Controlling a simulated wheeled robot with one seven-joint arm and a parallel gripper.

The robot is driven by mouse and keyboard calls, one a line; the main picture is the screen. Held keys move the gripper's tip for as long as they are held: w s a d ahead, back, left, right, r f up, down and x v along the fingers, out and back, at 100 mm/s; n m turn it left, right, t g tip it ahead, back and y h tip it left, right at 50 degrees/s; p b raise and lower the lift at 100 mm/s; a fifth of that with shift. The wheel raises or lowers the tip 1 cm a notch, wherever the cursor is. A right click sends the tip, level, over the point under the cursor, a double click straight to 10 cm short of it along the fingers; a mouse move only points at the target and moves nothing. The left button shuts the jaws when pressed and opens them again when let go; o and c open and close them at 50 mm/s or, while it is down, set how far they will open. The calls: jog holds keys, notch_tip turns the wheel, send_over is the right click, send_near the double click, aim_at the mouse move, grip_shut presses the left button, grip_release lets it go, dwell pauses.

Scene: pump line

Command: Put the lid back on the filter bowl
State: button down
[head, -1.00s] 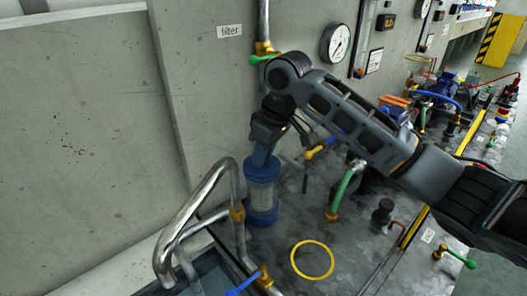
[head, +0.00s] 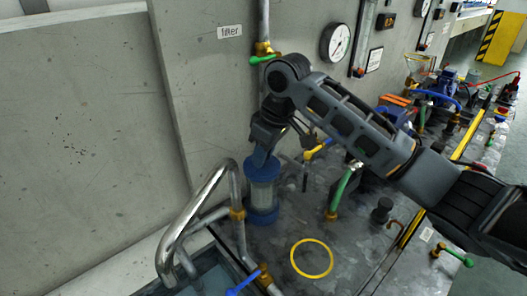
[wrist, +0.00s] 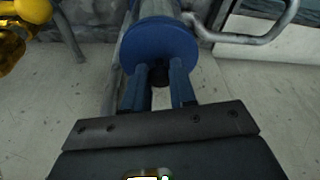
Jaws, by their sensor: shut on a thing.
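The filter bowl (head: 262,197) is a clear cylinder with a blue base, standing upright on the grey bench below the "filter" label. The blue lid (head: 262,166) is at the top of the bowl, and its round top fills the upper middle of the wrist view (wrist: 159,45). My gripper (head: 262,152) is above the bowl, pointing down, shut on the lid's grip. In the wrist view the two blue fingers (wrist: 160,84) reach to the lid. The lid looks level with the bowl, but I cannot tell whether it is fully seated.
A bent steel pipe (head: 190,212) stands close to the left of the bowl. A yellow ring (head: 311,258) marks a clear patch of bench in front. A green-handled valve (head: 345,188) and a yellow-handled valve (head: 318,149) are to the right. A gauge (head: 336,42) is on the wall.

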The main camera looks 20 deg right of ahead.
dwell(0.4)
jog(key=shift+c, duration=1.8)
grip_release()
jog(key=shift+r+p, duration=2.35)
jog(key=shift+r, duration=0.15)
jog(key=shift+r+p, duration=0.3)
jog(key=shift+r, duration=0.7)
grip_shut()
